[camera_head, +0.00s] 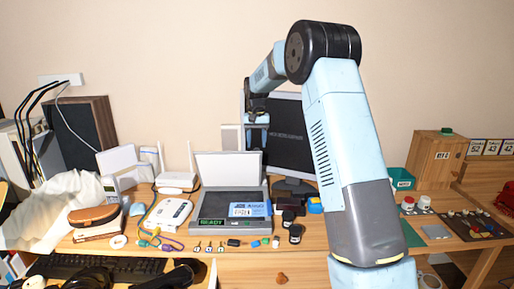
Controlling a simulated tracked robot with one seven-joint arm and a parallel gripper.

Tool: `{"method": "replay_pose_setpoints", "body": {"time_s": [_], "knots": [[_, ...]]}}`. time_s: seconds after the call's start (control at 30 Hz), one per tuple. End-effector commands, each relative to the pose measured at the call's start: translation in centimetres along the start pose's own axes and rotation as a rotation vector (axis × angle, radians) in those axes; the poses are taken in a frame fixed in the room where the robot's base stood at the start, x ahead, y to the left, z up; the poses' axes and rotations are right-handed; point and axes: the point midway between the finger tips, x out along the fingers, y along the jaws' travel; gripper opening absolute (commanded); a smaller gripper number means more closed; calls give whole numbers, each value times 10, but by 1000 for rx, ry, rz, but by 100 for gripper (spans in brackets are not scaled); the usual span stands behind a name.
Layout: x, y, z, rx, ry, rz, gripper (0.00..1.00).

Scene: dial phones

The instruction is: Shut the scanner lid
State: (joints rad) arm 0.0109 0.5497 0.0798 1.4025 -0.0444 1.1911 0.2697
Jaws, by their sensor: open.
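The scanner (200,212) is a grey flat box on the wooden desk, with a green "READY" display on its front edge. Its lid (228,168) stands raised at the back of the box, with the pale inner face toward me. A blue-and-white card or label lies on the right of the scanner bed. My gripper (256,145) hangs pointing down near the lid's upper right corner, in front of the monitor. It is open and small in view. I cannot tell whether it is behind the lid or touching it.
The monitor (292,135) stands behind my gripper. A white router (176,181) and a white phone (166,216) are left of the scanner. Dark jars (295,233) stand close on its right. Keys and small items lie along its front. My arm covers the desk's right middle.

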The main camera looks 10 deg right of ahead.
Motion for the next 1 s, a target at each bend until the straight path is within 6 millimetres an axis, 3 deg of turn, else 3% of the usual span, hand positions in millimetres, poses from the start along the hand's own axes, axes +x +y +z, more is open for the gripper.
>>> {"method": "replay_pose_setpoints", "body": {"time_s": [0.23,0.6,1.0], "knots": [[23,0,0,0,-1,0,51],[26,0,0,0,0,0,50],[26,0,0,0,0,0,12]]}}
